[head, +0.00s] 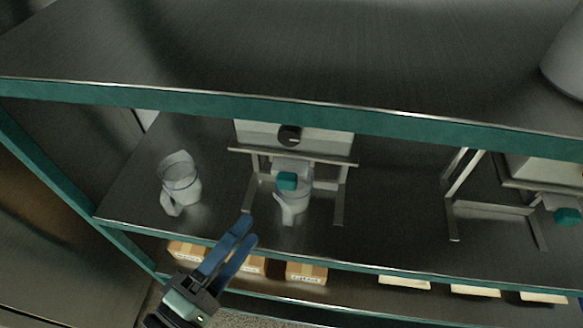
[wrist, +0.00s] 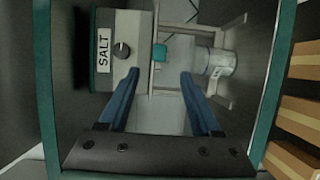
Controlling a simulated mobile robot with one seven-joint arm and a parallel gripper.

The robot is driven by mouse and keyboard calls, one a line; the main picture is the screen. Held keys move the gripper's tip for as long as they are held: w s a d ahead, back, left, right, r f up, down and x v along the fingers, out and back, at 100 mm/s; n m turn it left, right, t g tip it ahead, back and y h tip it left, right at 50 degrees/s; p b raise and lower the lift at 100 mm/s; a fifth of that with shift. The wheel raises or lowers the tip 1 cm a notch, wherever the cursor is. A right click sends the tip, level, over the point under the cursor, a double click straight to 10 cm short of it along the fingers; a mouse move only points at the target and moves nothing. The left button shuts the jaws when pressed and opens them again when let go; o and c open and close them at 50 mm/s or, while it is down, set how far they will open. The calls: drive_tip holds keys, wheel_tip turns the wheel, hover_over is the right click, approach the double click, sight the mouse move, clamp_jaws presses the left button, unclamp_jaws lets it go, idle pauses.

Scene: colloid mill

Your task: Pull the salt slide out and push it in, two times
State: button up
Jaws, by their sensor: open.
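The salt dispenser is a pale box (head: 325,142) with a dark knob under the upper shelf; its SALT label (wrist: 103,52) shows in the wrist view. The slide's teal handle (head: 287,181) sticks out below the box, above a clear jug (head: 292,204). It also shows in the wrist view (wrist: 160,54), centred between and beyond my fingertips. My gripper (head: 248,229) has blue fingers, open and empty, at the lower shelf's front edge, to the left of and in front of the handle. In the wrist view, my gripper (wrist: 160,74) is apart from the handle.
Another clear jug (head: 180,184) stands to the left on the shelf. A second dispenser with a teal handle (head: 567,215) is at the right. The upper shelf's teal edge (head: 200,101) overhangs the space. Cardboard boxes (head: 306,272) sit on the level below.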

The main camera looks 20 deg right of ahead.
sight(284, 187)
drive_tip(key=p+x, duration=0.3)
drive_tip(key=x, duration=0.7)
drive_tip(key=shift+w+d+r, duration=0.15)
drive_tip(key=shift+d+r, duration=0.05)
drive_tip(key=shift+p+x, duration=0.3)
drive_tip(key=shift+x, duration=0.6)
drive_tip(key=shift+f, duration=0.1)
clamp_jaws()
drive_tip(key=shift+a, duration=0.1)
